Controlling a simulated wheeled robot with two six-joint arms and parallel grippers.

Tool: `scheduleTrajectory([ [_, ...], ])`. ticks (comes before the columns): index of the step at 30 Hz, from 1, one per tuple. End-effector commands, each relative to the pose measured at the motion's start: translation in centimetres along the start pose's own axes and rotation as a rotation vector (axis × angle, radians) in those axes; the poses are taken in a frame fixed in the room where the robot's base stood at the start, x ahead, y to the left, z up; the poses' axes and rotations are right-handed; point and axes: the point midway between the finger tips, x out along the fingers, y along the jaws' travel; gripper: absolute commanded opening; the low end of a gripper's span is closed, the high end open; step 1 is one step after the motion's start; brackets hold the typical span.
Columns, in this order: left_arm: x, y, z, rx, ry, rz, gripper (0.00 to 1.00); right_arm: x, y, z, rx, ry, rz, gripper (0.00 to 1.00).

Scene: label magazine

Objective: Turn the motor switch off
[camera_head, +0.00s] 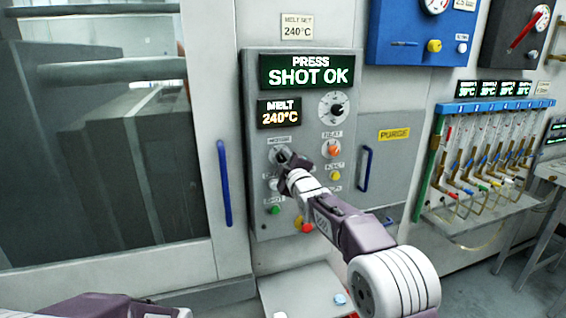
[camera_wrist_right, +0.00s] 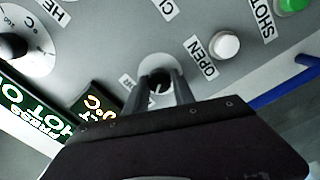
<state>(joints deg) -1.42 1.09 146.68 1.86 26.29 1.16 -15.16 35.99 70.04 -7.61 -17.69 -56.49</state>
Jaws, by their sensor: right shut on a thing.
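The motor switch (camera_wrist_right: 157,78) is a dark knob on a round pale plate, on the grey control panel (camera_head: 256,185). In the head view it sits at the panel's left, below the melt display, mostly hidden by my right gripper (camera_head: 284,160). In the right wrist view, my right gripper (camera_wrist_right: 168,88) has its two fingers shut on the knob, one on each side. The knob's exact angle is hard to tell. My left arm shows only in part at the bottom left of the head view, and its gripper is out of view.
A blue handle (camera_head: 224,183) is on the left door. A blue rack of tubes (camera_head: 495,105) stands at right.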

Motion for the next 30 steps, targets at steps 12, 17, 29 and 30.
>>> scheduleTrajectory([
  [12,0.0,0.0,0.0,0.0,0.0,0.0,0.0,0.0,-0.1,0.0,-0.002,-0.001,-0.002,0.52],
  [17,0.0,0.0,0.0,0.0,0.0,0.0,0.0,0.0,-0.1,0.0,-0.001,0.0,-0.001,0.52],
  [29,2.2,0.0,0.2,0.0,0.0,0.0,0.0,-3.4,-0.4,0.2,-0.001,0.0,0.001,0.52],
  [30,2.6,-0.1,0.3,0.0,0.0,0.0,0.0,-4.2,-0.4,0.2,-0.001,0.001,0.001,0.52],
])
